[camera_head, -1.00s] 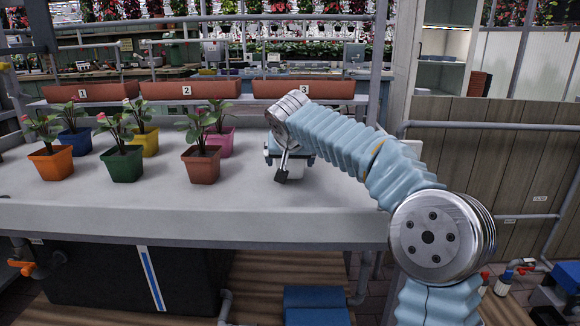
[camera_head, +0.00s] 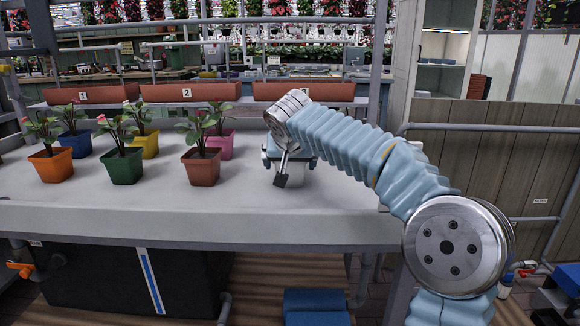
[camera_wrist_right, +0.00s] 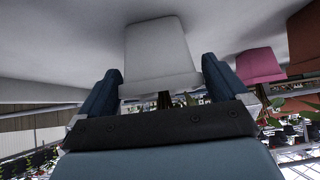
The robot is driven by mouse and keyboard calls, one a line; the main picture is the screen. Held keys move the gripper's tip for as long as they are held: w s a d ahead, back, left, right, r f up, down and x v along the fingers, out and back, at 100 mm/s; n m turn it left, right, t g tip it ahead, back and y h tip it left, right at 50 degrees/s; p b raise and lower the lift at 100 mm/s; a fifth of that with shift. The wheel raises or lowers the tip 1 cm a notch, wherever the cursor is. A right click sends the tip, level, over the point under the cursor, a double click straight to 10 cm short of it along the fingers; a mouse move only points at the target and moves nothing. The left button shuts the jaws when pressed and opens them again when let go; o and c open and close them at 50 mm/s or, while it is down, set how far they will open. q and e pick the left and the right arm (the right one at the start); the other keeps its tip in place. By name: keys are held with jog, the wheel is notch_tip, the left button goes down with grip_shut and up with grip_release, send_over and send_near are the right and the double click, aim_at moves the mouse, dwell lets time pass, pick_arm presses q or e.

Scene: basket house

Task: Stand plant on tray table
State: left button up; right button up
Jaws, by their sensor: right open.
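A white pot (camera_head: 289,172) is at the right part of the grey tray table (camera_head: 340,205), mostly hidden behind my right gripper (camera_head: 289,158). In the right wrist view the picture is upside down, and the white pot (camera_wrist_right: 157,52) is between the two spread dark blue fingers of my right gripper (camera_wrist_right: 160,90). The pot looks upright, with its base at or very near the table surface. Its plant is mostly hidden by the gripper. My right gripper is open around the pot. My left gripper is not in view.
Potted plants in orange (camera_head: 50,165), green (camera_head: 121,166), brown (camera_head: 201,167), blue (camera_head: 75,145), yellow (camera_head: 146,145) and pink (camera_head: 221,145) pots stand to the left. Long numbered planters (camera_head: 190,91) line the back. The table front is clear.

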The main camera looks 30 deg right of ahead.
jog(key=v, duration=0.9)
dwell(1.0)
